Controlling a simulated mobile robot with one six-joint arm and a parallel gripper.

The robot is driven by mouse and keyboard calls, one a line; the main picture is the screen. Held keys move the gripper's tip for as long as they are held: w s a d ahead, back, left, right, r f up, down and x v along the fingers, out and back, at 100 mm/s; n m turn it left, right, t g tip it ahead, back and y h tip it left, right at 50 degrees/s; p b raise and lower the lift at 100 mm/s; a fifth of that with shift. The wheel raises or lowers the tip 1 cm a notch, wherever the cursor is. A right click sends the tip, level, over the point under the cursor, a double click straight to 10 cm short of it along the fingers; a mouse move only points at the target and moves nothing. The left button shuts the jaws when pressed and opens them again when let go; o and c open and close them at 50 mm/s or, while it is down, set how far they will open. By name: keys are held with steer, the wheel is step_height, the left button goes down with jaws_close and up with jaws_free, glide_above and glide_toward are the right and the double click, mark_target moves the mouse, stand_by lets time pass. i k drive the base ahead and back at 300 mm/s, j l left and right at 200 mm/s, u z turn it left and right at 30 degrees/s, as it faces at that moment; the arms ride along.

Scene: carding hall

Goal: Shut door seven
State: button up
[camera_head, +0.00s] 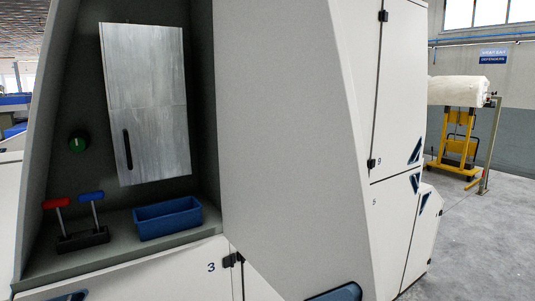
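I see no door marked 7 in this view. A pale machine carries a door marked 3 (140,275) at the lower left, a door marked 9 (398,85) at the upper right and a door marked 5 (392,225) below it. These doors look flush with the machine. A bare metal panel (148,95) with a dark slot stands slightly tilted in a recess at the left; I see no number on it. My gripper is not in view.
The recess ledge holds a blue bin (168,218) and a stand with red (57,203) and blue (91,196) handles. A green knob (78,142) is on the recess wall. Beyond the machine, a yellow trolley (458,140) carries a white roll (457,91). Grey floor (480,245) is open at the right.

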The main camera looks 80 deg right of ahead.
mark_target(296, 198)
steer(key=k+l+z, duration=0.1)
steer(key=k, duration=0.4)
steer(key=k+l+z, duration=0.1)
steer(key=k, duration=0.35)
steer(key=k+l+z, duration=0.1)
steer(key=k, duration=0.4)
steer(key=i+l, duration=0.1)
steer(key=l, duration=0.3)
steer(key=i+l+z, duration=0.1)
steer(key=l, duration=0.3)
steer(key=i+l, duration=0.15)
steer(key=l, duration=0.25)
steer(key=i+l+z, duration=0.1)
steer(key=l, duration=0.3)
